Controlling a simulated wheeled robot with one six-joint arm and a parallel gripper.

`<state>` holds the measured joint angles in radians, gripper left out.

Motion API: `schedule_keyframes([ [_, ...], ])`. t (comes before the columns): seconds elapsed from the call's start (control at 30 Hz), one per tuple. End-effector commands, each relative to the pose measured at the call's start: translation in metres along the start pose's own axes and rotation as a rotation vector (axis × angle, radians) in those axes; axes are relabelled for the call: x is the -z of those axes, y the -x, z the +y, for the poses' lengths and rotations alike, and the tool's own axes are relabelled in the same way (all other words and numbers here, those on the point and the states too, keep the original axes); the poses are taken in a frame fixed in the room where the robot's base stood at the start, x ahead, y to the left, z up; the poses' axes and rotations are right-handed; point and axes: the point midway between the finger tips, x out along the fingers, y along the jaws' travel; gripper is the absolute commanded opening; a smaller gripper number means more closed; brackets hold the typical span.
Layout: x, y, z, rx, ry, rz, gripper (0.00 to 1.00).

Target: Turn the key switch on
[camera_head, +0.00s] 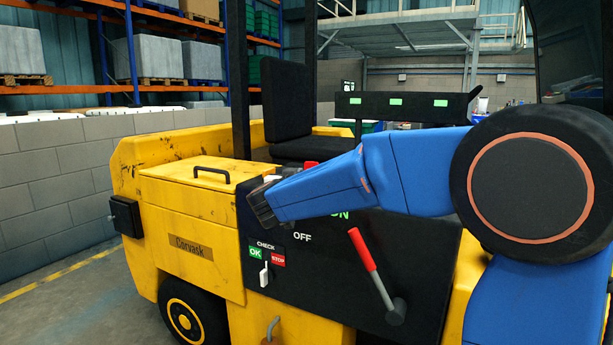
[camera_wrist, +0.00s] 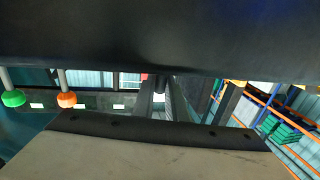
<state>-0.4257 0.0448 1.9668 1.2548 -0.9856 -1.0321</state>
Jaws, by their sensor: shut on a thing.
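My gripper (camera_head: 262,206) is at the black control panel (camera_head: 340,265) on the side of the yellow vehicle, left of the labels. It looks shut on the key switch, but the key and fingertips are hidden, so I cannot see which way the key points. In the wrist view, dark and pale surfaces fill the top and bottom, and no key can be made out.
A red-handled lever (camera_head: 365,255) sticks out of the panel at right. A small white switch (camera_head: 264,275) sits below between the OK and STOP labels. A black seat (camera_head: 285,101) is behind. In the wrist view, green (camera_wrist: 13,98) and orange (camera_wrist: 67,99) knobs show at left.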

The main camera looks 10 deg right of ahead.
Motion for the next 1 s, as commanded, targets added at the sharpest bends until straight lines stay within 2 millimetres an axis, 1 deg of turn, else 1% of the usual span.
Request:
schedule_keyframes([
  [0.03, -0.001, -0.001, -0.006, -0.038, 0.000, -0.001, 0.00],
  [0.1, -0.001, -0.002, -0.011, -0.100, 0.000, 0.000, 0.00],
  [0.3, -0.001, -0.006, -0.021, -0.276, 0.000, 0.001, 0.00],
  [0.5, -0.001, -0.011, -0.028, -0.417, 0.000, 0.002, 0.00],
  [0.7, 0.000, -0.014, -0.032, -0.516, -0.002, 0.003, 0.00],
  [1.0, 0.001, -0.017, -0.034, -0.583, -0.002, 0.004, 0.00],
])
